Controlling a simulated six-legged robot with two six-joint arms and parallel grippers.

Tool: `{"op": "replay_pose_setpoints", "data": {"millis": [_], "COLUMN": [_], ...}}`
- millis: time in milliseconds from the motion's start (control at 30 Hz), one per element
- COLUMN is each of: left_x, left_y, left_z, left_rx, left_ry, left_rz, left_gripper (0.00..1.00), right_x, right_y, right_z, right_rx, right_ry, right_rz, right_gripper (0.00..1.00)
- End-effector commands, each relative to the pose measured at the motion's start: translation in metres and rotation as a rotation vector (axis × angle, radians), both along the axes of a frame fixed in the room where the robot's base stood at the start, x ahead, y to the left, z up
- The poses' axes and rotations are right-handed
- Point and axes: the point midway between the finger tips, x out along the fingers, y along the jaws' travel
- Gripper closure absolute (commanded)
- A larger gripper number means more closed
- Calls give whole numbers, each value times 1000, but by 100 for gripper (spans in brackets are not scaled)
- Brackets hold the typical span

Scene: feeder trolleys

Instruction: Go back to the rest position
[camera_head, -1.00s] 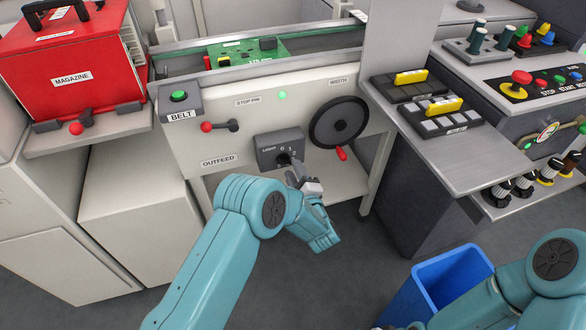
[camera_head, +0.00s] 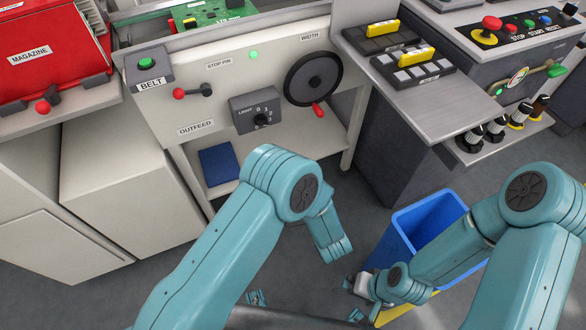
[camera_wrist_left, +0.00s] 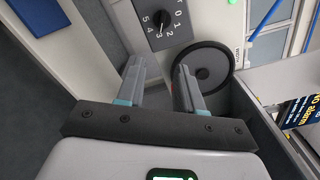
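The left arm's elbow stands in front of the outfeed panel (camera_head: 230,72) in the head view, and its forearm points down, hiding the left gripper there. In the left wrist view my left gripper (camera_wrist_left: 160,72) is open, with nothing between its fingers. The light dial (camera_head: 262,118) is apart from the gripper; it also shows beyond the fingers in the wrist view (camera_wrist_left: 160,24). My right gripper (camera_head: 358,285) is low, beside the blue bin, too small and partly hidden to tell open or shut.
The handwheel (camera_head: 312,78) with a red handle is right of the dial. The blue bin (camera_head: 405,225) stands on the floor near my right arm. A grey side shelf (camera_head: 430,105) juts out at right. A blue object (camera_head: 219,165) lies on the lower shelf under the panel.

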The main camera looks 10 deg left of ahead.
Motion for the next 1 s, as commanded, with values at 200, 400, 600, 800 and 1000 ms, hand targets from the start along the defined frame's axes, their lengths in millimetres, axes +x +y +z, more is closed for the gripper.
{"op": "replay_pose_setpoints", "data": {"millis": [200,400,600,800,1000], "left_x": [0,5,8,-18,-88], "left_y": [0,24,132,172,130], "left_z": [0,-3,-9,-78,-128], "left_rx": [0,-5,-49,-680,-1384], "left_ry": [0,8,71,154,292], "left_rz": [0,53,197,108,252], "left_gripper": [64,64,64,64,64], "right_x": [0,0,0,0,0], "right_y": [0,0,0,0,0], "right_z": [0,0,0,0,0], "right_rx": [0,0,0,0,0], "right_ry": [0,0,0,0,0], "right_rz": [0,0,0,0,0], "right_gripper": [0,0,0,0,0]}}
